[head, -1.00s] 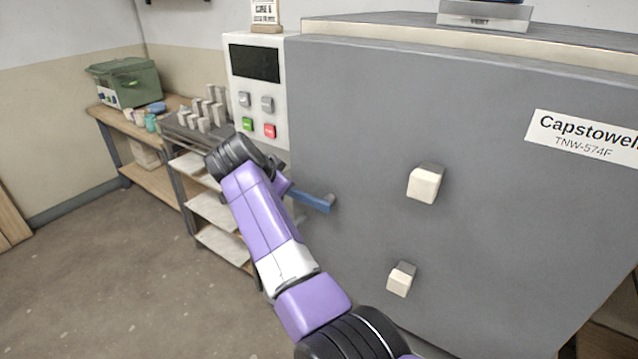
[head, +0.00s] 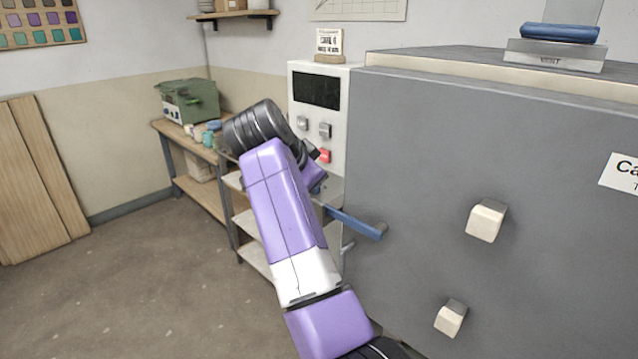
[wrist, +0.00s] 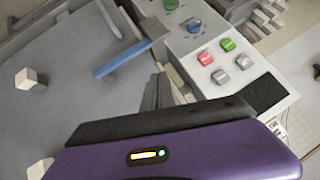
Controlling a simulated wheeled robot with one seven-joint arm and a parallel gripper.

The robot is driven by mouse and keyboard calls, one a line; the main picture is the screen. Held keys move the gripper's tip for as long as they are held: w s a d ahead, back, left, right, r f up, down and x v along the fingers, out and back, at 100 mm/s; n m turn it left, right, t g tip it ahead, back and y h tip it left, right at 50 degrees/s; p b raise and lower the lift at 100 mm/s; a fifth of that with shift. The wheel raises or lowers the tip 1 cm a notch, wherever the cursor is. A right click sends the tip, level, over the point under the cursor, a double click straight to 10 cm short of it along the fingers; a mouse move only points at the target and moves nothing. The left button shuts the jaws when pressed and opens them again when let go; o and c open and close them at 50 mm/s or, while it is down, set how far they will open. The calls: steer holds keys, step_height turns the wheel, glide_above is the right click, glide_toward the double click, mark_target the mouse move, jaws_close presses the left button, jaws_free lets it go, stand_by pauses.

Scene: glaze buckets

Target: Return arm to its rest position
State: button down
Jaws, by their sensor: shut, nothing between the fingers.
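My purple and black arm reaches up across the middle of the head view, in front of the kiln (head: 420,150). Its far end bends over near the control panel (head: 334,129). My gripper (wrist: 158,92) shows in the wrist view as grey fingers that are shut and empty. In the head view the gripper is mostly hidden behind the arm. The kiln's blue door handle (head: 356,223) is right of the arm, and it also shows in the wrist view (wrist: 122,59). I cannot tell the exact gap between the fingers and the kiln.
A shelf cart (head: 247,222) stands behind the arm, left of the kiln. A wooden bench (head: 205,195) with a green box (head: 188,101) is farther back. Pale knobs (head: 486,221) stick out of the kiln's front. The floor at left is open.

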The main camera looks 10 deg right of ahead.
steer(key=w+a+r+n+t+y, duration=0.2)
steer(key=w+a+r+n+t, duration=0.15)
steer(key=r, duration=0.25)
steer(key=s+d+f+n+t+y, duration=0.3)
steer(key=s+f+n+t+y, duration=0.55)
steer(key=s+f, duration=0.95)
steer(key=s+d+f+g+h, duration=0.1)
steer(key=s+d+f, duration=0.1)
steer(key=s, duration=1.3)
steer(key=s+d+f+g+h, duration=0.2)
steer(key=s+d+f, duration=0.1)
steer(key=s, duration=1.2)
steer(key=s+d+f+g+h, duration=0.2)
steer(key=s+d, duration=0.2)
steer(key=s, duration=1.1)
steer(key=shift+d+f+n, duration=0.25)
steer(key=shift+d+n, duration=0.05)
steer(key=shift+d, duration=0.1)
